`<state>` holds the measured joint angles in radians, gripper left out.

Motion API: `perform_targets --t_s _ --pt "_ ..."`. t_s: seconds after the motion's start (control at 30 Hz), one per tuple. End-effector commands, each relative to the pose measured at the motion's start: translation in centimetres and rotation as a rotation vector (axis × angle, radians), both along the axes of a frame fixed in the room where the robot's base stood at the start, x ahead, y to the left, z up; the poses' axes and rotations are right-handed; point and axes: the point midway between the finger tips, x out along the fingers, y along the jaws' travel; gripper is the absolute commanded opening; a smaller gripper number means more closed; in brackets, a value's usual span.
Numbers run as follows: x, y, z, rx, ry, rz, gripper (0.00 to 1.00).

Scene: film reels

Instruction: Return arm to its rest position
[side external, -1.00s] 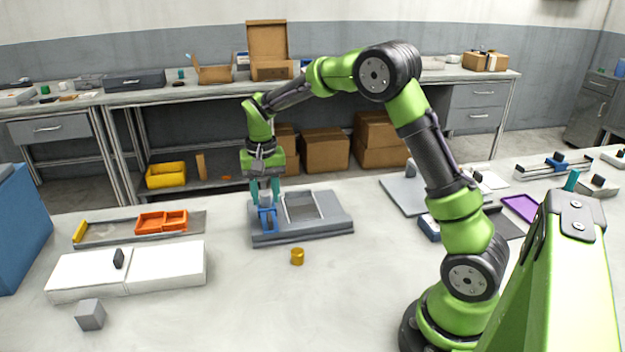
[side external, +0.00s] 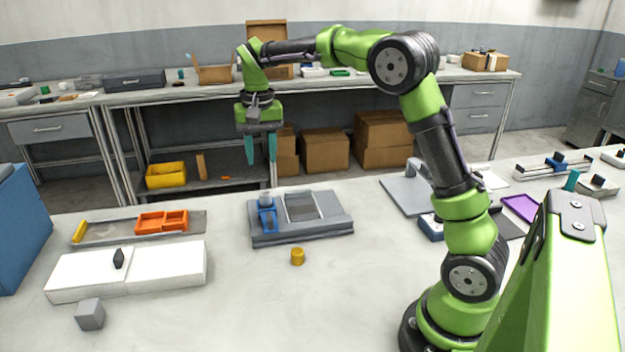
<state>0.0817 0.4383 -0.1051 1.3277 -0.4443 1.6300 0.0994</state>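My gripper (side external: 261,160) hangs fingers-down in the air above the far side of the table, over the grey fixture (side external: 330,226). Its two teal fingers are apart, with nothing visible between them. A blue clamp-like part (side external: 267,218) with a small grey-blue piece (side external: 265,199) at its top stands at the left of the fixture, below my gripper and clear of it. A framed rectangular window sits on the fixture to the right of it.
A small yellow cylinder (side external: 297,256) stands in front of the fixture. At left are an orange tray (side external: 162,221), a white box (side external: 170,268), a grey cube (side external: 90,314) and a blue bin (side external: 18,228). A grey plate (side external: 402,196) lies at right. The front middle table is clear.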

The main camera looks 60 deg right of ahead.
Motion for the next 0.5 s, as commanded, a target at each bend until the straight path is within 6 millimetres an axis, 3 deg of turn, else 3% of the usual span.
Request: perform_targets --t_s 0.17,0.37,0.5 --pt "-1.3 0.7 -1.7 0.013 -0.027 0.076 0.39" --pt "-6.4 3.7 -0.1 0.045 -0.170 0.198 0.39" --pt "-10.9 6.0 1.0 0.057 -0.289 0.272 0.39"
